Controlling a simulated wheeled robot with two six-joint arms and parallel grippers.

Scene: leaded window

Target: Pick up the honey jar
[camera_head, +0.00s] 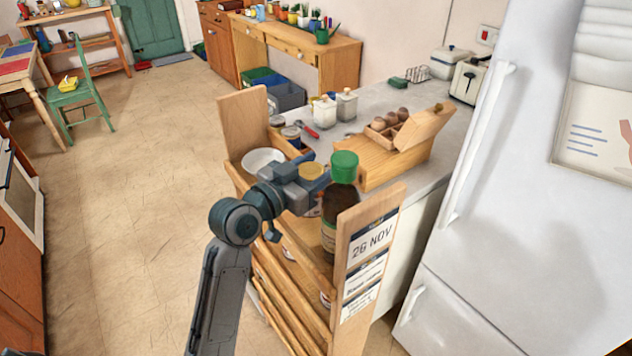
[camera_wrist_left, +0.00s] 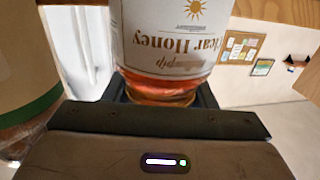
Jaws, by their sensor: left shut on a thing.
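The honey jar (camera_head: 313,171) shows its gold lid in the head view, on the top level of the wooden pull-out rack (camera_head: 357,225). Its lower body is mostly hidden behind my left gripper (camera_head: 300,191). In the left wrist view the honey jar (camera_wrist_left: 175,40) fills the upper middle, with its "Clear Honey" label upside down and amber honey below it. My left gripper is shut on the jar. I cannot tell whether the jar still touches the shelf. My right gripper is not in view.
A dark bottle with a green cap (camera_head: 344,166) stands close to the jar's right. A white bowl (camera_head: 262,160) is to its left, and small jars (camera_head: 291,136) stand behind. The rack's end panels rise on both sides. A wooden box (camera_head: 372,160) sits on the counter beyond.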

